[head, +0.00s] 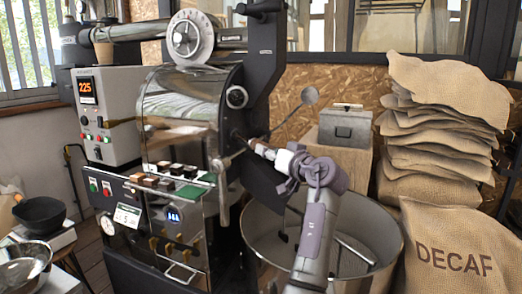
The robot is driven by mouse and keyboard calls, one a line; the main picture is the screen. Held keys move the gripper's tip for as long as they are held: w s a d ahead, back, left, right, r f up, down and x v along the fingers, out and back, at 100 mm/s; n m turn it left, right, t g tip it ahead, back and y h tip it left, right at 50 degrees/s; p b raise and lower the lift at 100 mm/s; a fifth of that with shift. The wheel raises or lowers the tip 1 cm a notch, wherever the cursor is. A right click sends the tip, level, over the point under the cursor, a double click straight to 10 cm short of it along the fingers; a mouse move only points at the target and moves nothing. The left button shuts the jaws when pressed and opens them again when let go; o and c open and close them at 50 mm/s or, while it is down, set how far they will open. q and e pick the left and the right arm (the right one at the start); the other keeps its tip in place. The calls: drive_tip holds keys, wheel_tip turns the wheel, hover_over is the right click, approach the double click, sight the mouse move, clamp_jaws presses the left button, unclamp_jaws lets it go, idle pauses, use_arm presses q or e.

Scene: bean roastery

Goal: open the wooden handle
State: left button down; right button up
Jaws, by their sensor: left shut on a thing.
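The wooden handle (259,147) is a small brown grip on the front face of the roaster's shiny drum (182,98). My left gripper (268,152) reaches up from the bottom of the head view and is shut on this handle. The fingers and wrist cover part of it. The handle's exact angle is hard to tell at this size. My right gripper is not in view.
A large round steel cooling bin (391,243) lies below my left arm. A grey metal box (345,127) stands on a wooden stand behind it. Stacked burlap sacks (438,120) and a DECAF sack (452,240) fill the right. A control box (104,110) stands left.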

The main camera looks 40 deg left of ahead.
use_arm(q)
drive_tip(key=shift+d, duration=0.1)
drive_tip(key=c, duration=0.8)
unclamp_jaws()
drive_tip(key=v, duration=1.2)
